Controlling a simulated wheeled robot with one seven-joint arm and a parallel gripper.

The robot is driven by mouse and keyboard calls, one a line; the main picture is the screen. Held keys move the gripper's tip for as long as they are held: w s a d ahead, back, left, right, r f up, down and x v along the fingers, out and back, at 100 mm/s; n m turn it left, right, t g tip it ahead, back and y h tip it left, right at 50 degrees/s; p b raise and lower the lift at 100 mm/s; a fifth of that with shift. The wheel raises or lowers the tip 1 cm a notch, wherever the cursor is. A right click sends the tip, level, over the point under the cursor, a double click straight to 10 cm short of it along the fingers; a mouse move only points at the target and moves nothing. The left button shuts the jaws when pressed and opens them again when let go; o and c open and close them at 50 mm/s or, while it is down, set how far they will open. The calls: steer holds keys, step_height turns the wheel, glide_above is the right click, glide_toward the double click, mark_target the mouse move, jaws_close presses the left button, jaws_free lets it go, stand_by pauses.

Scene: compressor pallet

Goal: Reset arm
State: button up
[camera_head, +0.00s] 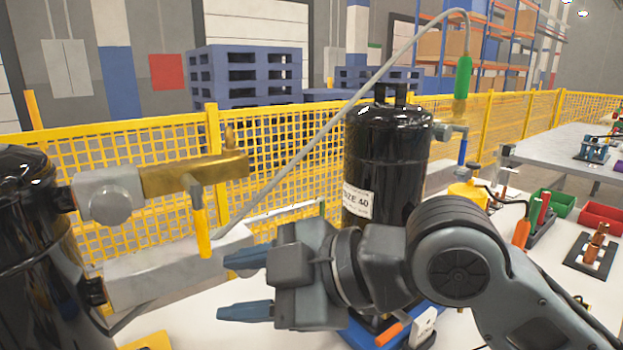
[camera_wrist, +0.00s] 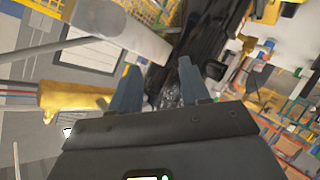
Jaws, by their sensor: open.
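My gripper (camera_head: 246,286) is in the middle foreground of the head view, its two blue fingers spread apart and pointing left. Nothing is between them. The fingers (camera_wrist: 158,90) also show apart in the wrist view. A black compressor (camera_head: 25,240) stands at the left edge with a brass valve fitting (camera_head: 195,174) and a yellow stub below it. A second black compressor (camera_head: 390,160), labelled "SIZE 40", stands behind my arm, its lower part hidden. A grey hose (camera_head: 330,122) arches from near the brass fitting up to a green connector (camera_head: 462,78) at the right.
A yellow mesh fence (camera_head: 150,150) runs behind the white work surface. At the right are a green bin (camera_head: 556,203), a red bin (camera_head: 600,217), a black rack with copper parts (camera_head: 592,254) and orange-handled tools (camera_head: 522,232). A grey table (camera_head: 560,146) stands further back.

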step_height(320, 180, up, 6)
steer(key=a+m+t+y, duration=0.2)
steer(key=m+t+y, duration=0.2)
steer(key=m, duration=0.1)
steer(key=s+d+f+m+t+h+p, duration=0.2)
steer(key=s+d+f+m+t+h, duration=0.35)
steer(key=d+f+m, duration=0.35)
steer(key=s+d+f+m+t+h+p, duration=0.1)
steer(key=s+d+f+m+t+h, duration=0.45)
steer(key=d+m+h, duration=0.35)
steer(key=s+d+f+g, duration=0.1)
steer(key=s+d, duration=0.3)
steer(key=s, duration=0.3)
steer(key=s+d+f+g+h+p, duration=0.1)
steer(key=s+d+f, duration=0.1)
steer(key=s+d, duration=0.2)
steer(key=s+d+f+g+h, duration=0.1)
steer(key=s+d, duration=0.3)
steer(key=s, duration=0.6)
steer(key=shift+s+f+g, duration=0.25)
steer(key=shift+g, duration=0.05)
